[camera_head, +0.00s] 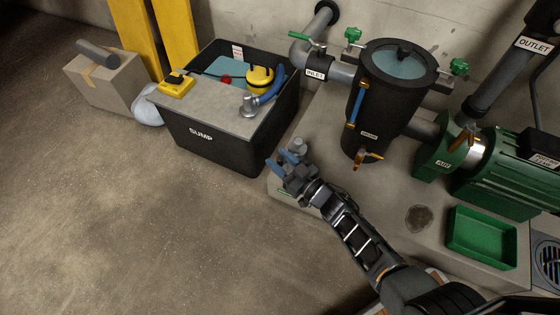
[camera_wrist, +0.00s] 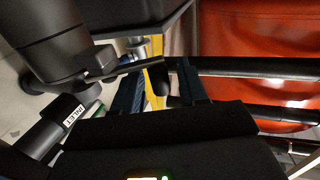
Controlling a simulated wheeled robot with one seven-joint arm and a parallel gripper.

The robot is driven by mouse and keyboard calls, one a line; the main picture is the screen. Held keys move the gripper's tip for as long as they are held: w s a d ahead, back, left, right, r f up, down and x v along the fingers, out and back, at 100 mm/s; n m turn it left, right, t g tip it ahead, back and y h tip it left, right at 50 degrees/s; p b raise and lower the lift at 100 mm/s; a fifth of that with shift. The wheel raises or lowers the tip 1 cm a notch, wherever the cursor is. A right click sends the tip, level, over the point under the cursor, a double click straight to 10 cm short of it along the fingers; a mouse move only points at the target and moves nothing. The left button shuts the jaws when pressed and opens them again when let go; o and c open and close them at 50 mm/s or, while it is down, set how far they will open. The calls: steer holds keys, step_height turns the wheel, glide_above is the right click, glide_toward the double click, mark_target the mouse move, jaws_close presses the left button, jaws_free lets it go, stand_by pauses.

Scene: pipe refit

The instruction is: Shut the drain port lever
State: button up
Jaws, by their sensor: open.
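The drain port lever (camera_head: 373,155) is a small orange-brass handle low on the front of the black strainer vessel (camera_head: 378,100). Its exact angle is too small to tell. My gripper (camera_head: 283,159) is open in the head view, with blue-tipped fingers, left of the drain port and apart from it, near the sump tank's right corner. In the wrist view my gripper (camera_wrist: 162,85) shows two dark blue fingers spread apart, with nothing clearly held. I cannot make out the drain lever in the wrist view.
The black sump tank (camera_head: 215,150) stands left of my gripper. A green tray (camera_head: 482,238) and a dark stain lie on the plinth at right. The green pump (camera_head: 500,170) stands beyond. Green-handled valves (camera_head: 353,35) sit above. Open floor lies at left.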

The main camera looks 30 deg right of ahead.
jaws_close()
stand_by(0.4)
steer(key=shift+y, duration=0.3)
steer(key=shift+s+d+n+g+y, duration=0.1)
steer(key=shift+s+n+g+y, duration=0.1)
steer(key=shift+n+g+y, duration=0.4)
steer(key=shift+s+d+n+g+y, duration=0.1)
steer(key=shift+s+n+g+y, duration=0.1)
steer(key=shift+n+y, duration=0.65)
steer(key=shift+s+d+n+g+y+b, duration=0.1)
steer(key=shift+s+n+g+y+b, duration=0.15)
steer(key=shift+n+g+y, duration=0.65)
steer(key=shift+s+d+n+g+y+b, duration=0.15)
steer(key=shift+s+n+g+y, duration=0.25)
steer(key=shift+y, duration=0.75)
steer(key=shift+a, duration=0.1)
jaws_free()
